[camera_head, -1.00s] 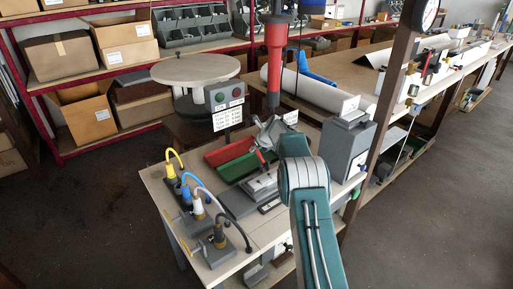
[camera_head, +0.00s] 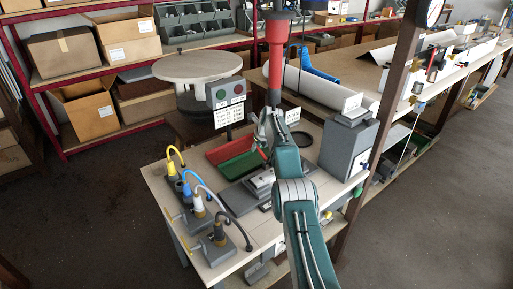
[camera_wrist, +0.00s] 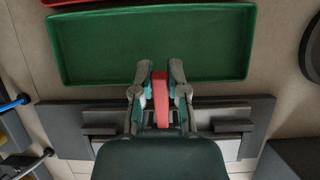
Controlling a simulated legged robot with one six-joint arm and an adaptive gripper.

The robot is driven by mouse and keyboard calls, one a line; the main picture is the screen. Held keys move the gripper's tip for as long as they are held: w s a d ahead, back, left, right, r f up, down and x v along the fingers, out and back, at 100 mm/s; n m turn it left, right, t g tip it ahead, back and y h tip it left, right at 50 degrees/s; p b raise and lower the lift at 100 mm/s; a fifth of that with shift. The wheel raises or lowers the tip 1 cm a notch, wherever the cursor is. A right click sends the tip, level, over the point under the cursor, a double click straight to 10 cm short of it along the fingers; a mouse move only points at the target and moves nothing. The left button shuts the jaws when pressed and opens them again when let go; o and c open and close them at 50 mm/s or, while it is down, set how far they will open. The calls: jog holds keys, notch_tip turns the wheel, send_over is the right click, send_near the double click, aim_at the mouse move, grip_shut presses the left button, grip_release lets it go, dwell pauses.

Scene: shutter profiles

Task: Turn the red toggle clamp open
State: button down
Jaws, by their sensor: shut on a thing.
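The red toggle clamp (camera_wrist: 160,98) shows in the wrist view as a red handle between the two fingers of my gripper (camera_wrist: 159,82). The fingers are shut on it from both sides. The clamp's base is hidden behind the dark wrist housing. The grey fixture plate (camera_wrist: 70,117) lies across the view under the gripper. In the head view my gripper (camera_head: 262,130) is above the back of the fixture (camera_head: 260,182), near the green tray.
A green tray (camera_wrist: 150,50) lies just beyond the fixture, with a red tray (camera_head: 228,149) behind it. Several stands with coloured cables (camera_head: 198,210) are at left. A grey box (camera_head: 347,146) stands at right. A red overhead tool (camera_head: 275,60) hangs close above the gripper.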

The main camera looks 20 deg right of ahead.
jog(key=shift+w+r, duration=0.1)
jog(key=shift+r, duration=0.3)
jog(key=c, duration=0.7)
grip_release()
jog(key=shift+o, duration=0.3)
jog(key=shift+f, duration=0.15)
jog(key=shift+r+t, duration=0.2)
jog(key=shift+t, duration=0.2)
jog(key=shift+s, duration=0.2)
